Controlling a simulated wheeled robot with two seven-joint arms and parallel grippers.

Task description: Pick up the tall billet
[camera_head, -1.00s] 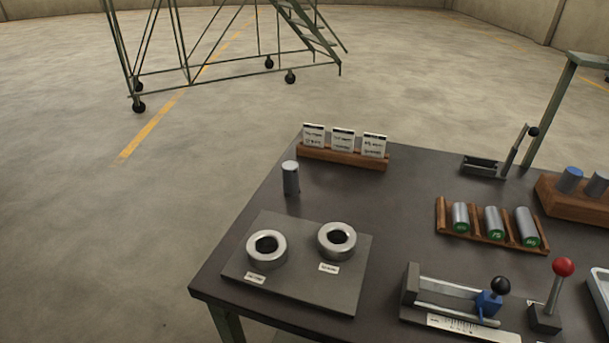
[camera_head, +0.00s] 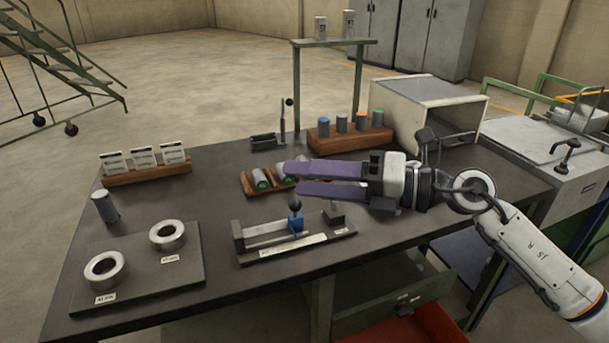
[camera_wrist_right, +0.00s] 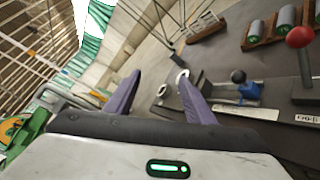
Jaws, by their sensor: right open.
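A plain grey metal cylinder (camera_head: 105,206) stands upright alone at the left of the table, behind the plate with two rings. Several upright cylinders with coloured tops (camera_head: 360,121) stand in a wooden block at the back. Grey billets with green ends (camera_head: 260,180) lie in a wooden rack, partly hidden by my right gripper; two also show in the right wrist view (camera_wrist_right: 286,37). I cannot tell by label which is the tall billet. My right gripper (camera_head: 293,178) reaches in from the right over the table, open and empty. My left gripper is out of view.
A dark plate (camera_head: 150,265) carries two metal rings at front left. A card holder (camera_head: 147,173) stands behind. A slide fixture with a blue block (camera_head: 295,222) sits at front centre. The red-knobbed lever (camera_wrist_right: 303,60) shows in the wrist view. A grey box (camera_head: 425,100) stands back right.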

